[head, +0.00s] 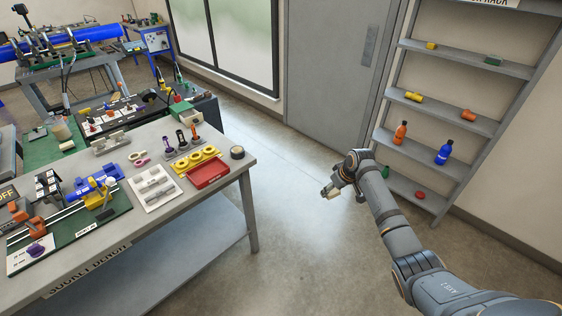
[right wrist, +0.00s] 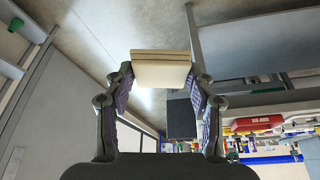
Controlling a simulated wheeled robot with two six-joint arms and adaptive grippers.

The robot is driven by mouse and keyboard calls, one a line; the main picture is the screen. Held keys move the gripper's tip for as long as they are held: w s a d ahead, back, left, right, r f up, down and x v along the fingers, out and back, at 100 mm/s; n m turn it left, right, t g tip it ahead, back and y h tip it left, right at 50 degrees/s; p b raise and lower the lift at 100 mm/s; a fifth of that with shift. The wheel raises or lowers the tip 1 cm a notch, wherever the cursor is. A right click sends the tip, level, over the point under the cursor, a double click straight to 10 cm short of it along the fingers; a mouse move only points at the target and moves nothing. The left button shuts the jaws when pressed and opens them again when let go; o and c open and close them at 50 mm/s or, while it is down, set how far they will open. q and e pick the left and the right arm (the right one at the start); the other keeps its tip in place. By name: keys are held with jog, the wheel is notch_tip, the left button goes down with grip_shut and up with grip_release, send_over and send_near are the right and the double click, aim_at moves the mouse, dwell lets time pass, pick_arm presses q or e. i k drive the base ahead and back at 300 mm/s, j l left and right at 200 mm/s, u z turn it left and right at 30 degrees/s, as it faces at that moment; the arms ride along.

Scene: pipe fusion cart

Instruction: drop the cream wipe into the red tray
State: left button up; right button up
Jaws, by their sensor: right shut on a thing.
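The cream wipe (right wrist: 162,72) is a pale folded block between the fingertips of my right gripper (right wrist: 160,85), which is shut on it. In the head view my right gripper (head: 333,190) is out over the open floor, right of the bench, with the wipe (head: 326,193) small at its tips. The red tray (head: 208,173) lies near the right edge of the bench, apart from the gripper and to its left. The tray also shows at the right of the right wrist view (right wrist: 258,122). My left gripper is not in view.
On the grey bench (head: 180,222), yellow rings (head: 197,158) sit behind the tray, a dark tape roll (head: 237,152) beside it, and a white foam holder (head: 154,186) to its left. A shelf rack (head: 448,110) with bottles stands at right. Floor between bench and rack is clear.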

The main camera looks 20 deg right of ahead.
aim_at(213, 173)
jog(key=i+j+z, duration=0.1)
jog(key=i+j, duration=0.15)
jog(key=i+j+z, duration=0.15)
jog(key=j, duration=0.25)
jog(key=i+j+z, duration=0.1)
jog(key=i+j, duration=0.2)
